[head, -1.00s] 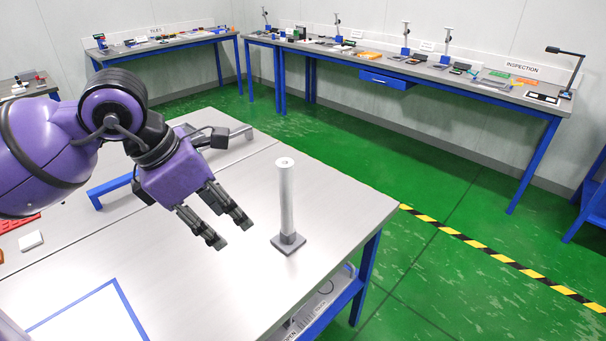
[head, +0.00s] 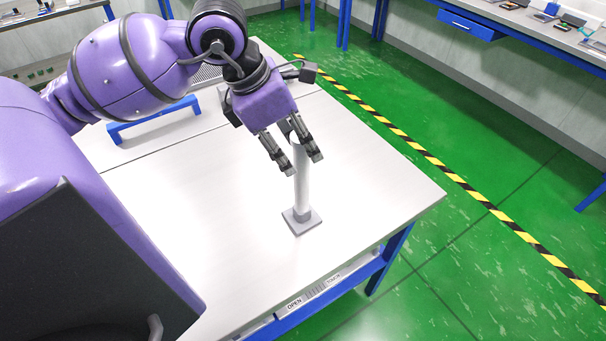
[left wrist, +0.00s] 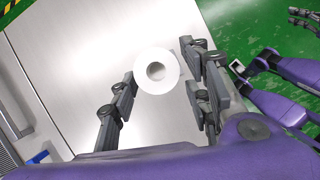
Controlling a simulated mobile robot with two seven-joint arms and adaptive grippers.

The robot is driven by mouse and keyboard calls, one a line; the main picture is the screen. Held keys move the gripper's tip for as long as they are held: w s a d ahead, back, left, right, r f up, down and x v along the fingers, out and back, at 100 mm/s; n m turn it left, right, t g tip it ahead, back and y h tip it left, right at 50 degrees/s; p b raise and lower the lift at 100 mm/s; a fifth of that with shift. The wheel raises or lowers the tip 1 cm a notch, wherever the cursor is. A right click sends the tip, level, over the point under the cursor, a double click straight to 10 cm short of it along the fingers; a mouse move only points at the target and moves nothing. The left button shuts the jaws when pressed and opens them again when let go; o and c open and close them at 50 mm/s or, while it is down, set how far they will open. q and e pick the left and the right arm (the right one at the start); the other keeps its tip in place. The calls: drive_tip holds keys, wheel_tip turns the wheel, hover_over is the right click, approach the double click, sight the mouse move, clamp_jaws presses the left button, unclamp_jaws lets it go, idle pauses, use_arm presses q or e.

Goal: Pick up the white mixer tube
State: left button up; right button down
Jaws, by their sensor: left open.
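The white mixer tube (head: 302,190) stands upright on its grey square base (head: 302,221) near the right part of the table. My left gripper (head: 301,163) is open, with its fingers on either side of the tube's upper part in the head view. In the left wrist view the tube's round open top (left wrist: 158,70) lies between the spread fingers, toward their tips. Contact with the tube cannot be made out. At the upper right of the left wrist view, part of a dark gripper (left wrist: 303,20) shows; its jaw state is unclear.
The pale table (head: 215,210) is clear around the base, and its right edge is close by. A blue handle-like bracket (head: 150,120) stands at the back left. A bench with a blue drawer (head: 468,25) is across the green floor.

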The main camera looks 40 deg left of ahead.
sight(302, 181)
use_arm(q)
drive_tip(key=x, duration=0.3)
drive_tip(key=shift+w+f, duration=0.15)
drive_tip(key=shift+c, duration=0.2)
clamp_jaws()
